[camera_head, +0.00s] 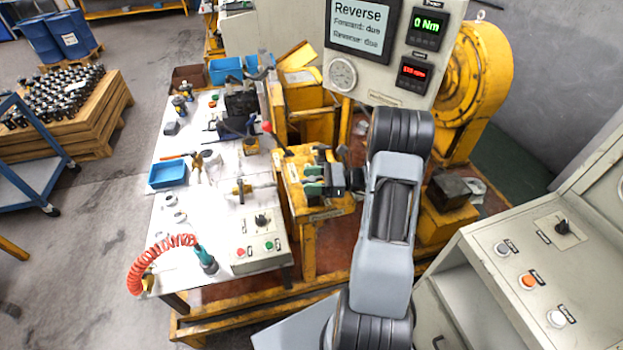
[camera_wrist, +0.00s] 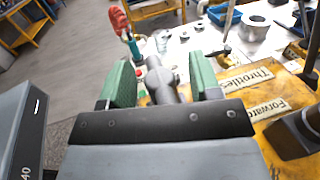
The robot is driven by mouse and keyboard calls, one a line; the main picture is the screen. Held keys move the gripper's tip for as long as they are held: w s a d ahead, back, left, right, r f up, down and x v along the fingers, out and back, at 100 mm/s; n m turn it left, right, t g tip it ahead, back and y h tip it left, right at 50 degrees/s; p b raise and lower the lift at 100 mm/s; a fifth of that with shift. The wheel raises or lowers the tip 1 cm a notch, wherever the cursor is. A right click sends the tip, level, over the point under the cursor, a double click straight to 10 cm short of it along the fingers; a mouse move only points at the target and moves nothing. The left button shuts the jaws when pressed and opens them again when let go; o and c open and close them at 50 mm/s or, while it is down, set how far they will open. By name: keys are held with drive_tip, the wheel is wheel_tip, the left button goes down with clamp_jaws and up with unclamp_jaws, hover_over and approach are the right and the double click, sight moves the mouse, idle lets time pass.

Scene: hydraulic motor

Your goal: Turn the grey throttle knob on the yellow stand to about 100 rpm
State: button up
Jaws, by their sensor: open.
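The yellow stand (camera_head: 328,207) is at the middle of the head view. In the wrist view its yellow top (camera_wrist: 285,125) carries the labels "Throttle" and "Forward". My gripper (camera_head: 316,180) is over the stand, its green fingers apart. In the wrist view my gripper (camera_wrist: 160,84) has one green finger on each side of the grey throttle knob (camera_wrist: 160,76). I cannot tell whether either finger touches the knob. The gripper body hides the knob's lower part. The red rpm display (camera_head: 413,73) on the panel is too small to read surely.
The screen (camera_head: 359,28) reads "Reverse", with forward and reverse both due. The torque display (camera_head: 426,27) shows 0 Nm. Dark levers (camera_wrist: 312,45) stand right of the fingers. A white table (camera_head: 225,210) with tools and a red coiled hose (camera_head: 150,262) lies left.

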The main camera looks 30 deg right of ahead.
drive_tip(key=c, duration=1)
drive_tip(key=shift+m+t+h, duration=0.6)
drive_tip(key=shift+m+t, duration=0.2)
drive_tip(key=shift+t, duration=0.3)
drive_tip(key=o, duration=1)
drive_tip(key=b+v, duration=0.3)
drive_tip(key=v, duration=1)
drive_tip(key=shift+s+d, duration=0.25)
drive_tip(key=shift+d, duration=0.1)
